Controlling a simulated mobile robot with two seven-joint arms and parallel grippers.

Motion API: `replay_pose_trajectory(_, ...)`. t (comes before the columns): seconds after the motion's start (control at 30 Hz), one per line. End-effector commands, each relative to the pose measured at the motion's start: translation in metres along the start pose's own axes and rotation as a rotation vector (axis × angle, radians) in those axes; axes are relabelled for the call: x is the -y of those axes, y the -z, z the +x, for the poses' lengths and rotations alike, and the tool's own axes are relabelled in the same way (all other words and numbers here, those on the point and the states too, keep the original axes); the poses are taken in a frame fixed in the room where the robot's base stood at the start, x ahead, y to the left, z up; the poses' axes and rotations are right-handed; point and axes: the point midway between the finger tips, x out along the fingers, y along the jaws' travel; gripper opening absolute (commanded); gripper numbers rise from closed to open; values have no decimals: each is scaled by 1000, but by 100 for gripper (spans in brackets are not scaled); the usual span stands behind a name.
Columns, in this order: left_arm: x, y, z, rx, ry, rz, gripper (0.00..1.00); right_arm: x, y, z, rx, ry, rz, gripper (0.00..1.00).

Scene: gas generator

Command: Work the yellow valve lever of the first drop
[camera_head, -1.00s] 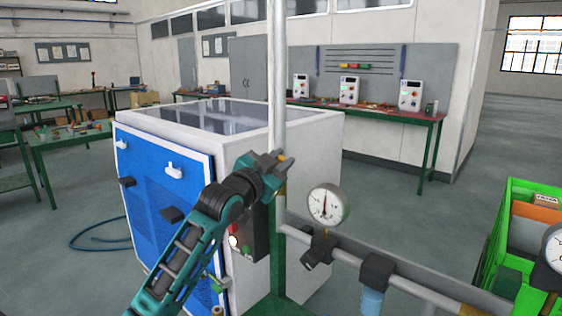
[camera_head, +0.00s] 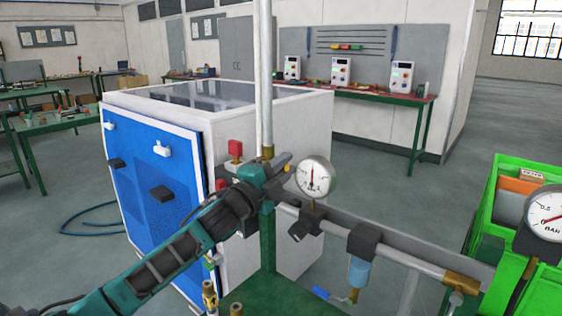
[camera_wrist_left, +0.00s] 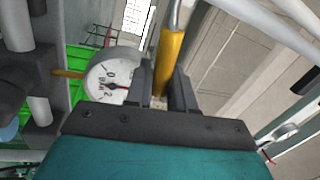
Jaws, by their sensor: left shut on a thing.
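My left gripper (camera_head: 279,172) reaches in from the left to the white vertical pipe (camera_head: 264,75), just left of a round pressure gauge (camera_head: 314,177). In the left wrist view, the yellow valve lever (camera_wrist_left: 172,58) lies between the fingers of my left gripper (camera_wrist_left: 165,92), which is shut on it. The lever's lower end is hidden between the fingers. In the head view the lever is mostly hidden by the gripper. The gauge also shows in the left wrist view (camera_wrist_left: 110,77), left of the fingers. My right gripper is not in view.
A white and blue cabinet (camera_head: 300,110) with a red switch (camera_head: 235,149) stands behind the arm. A horizontal pipe (camera_head: 415,258) runs right, with a blue-bowled filter (camera_head: 358,271). A green crate (camera_head: 508,180) and another gauge (camera_head: 546,213) are at the right.

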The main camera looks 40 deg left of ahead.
Motion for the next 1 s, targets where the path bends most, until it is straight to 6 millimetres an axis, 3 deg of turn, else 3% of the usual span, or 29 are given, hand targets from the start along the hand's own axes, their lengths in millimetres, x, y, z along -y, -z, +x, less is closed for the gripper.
replay_pose_trajectory(0.33, -15, -1, -3, -29, -2, 146, 0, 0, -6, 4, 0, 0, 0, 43)
replay_pose_trajectory(0.9, -18, -2, -4, -34, -3, 178, 0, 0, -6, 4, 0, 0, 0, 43)
replay_pose_trajectory(0.93, -18, -2, -4, -34, -3, 178, 25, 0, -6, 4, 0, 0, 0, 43)
replay_pose_trajectory(1.0, -18, -2, -4, -34, -3, 177, 32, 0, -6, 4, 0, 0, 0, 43)
